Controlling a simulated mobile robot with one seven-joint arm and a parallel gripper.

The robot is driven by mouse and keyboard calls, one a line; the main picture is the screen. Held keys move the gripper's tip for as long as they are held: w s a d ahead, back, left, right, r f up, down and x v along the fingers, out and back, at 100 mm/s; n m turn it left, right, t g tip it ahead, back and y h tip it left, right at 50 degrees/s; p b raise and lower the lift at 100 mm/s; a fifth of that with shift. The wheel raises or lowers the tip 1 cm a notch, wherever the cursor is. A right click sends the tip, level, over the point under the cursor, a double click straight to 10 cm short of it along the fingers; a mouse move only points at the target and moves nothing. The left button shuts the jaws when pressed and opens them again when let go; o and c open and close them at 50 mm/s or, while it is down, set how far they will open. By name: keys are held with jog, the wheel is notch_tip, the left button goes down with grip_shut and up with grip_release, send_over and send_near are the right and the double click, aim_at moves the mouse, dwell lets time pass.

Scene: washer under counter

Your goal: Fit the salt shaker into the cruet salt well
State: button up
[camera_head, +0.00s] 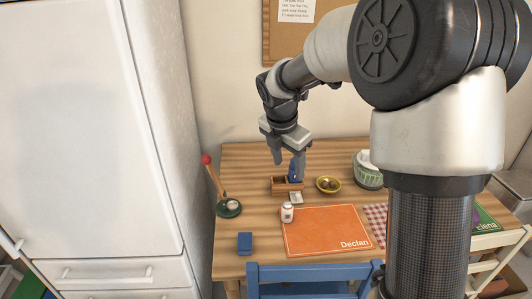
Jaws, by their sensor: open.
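A small wooden cruet holder (281,187) stands on the table toward the back, below my gripper. A dark blue upright thing (293,173) stands at its right part; I cannot tell whether it is a shaker or a bottle. A small white shaker-like jar (287,213) stands upright on the table in front of the holder, at the orange placemat's upper left corner. I cannot read any mark on it. My gripper (287,164) is open and points down above the holder. Its right finger overlaps the blue thing in the picture; contact cannot be told. The wells' insides are too small to make out.
The orange placemat (325,232) is bare. A blue chair (312,272) stands in front.

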jog(key=w+f+n, duration=0.3)
jog(key=f+n, duration=0.1)
jog(key=f, duration=0.2)
jog(key=b, duration=0.3)
send_near(288, 203)
jog(key=x, duration=0.5)
jog(key=shift+w+a, duration=0.15)
jog(key=shift+w, duration=0.05)
jog(key=shift+s+b+x, duration=0.15)
jog(key=shift+b+x, duration=0.1)
jog(key=shift+x, duration=1.25)
jog(key=shift+s+b+x, duration=0.1)
jog(key=shift+b+x, duration=0.15)
jog(key=shift+x, duration=1.25)
jog(key=c, duration=1.2)
jog(key=shift+r, duration=0.1)
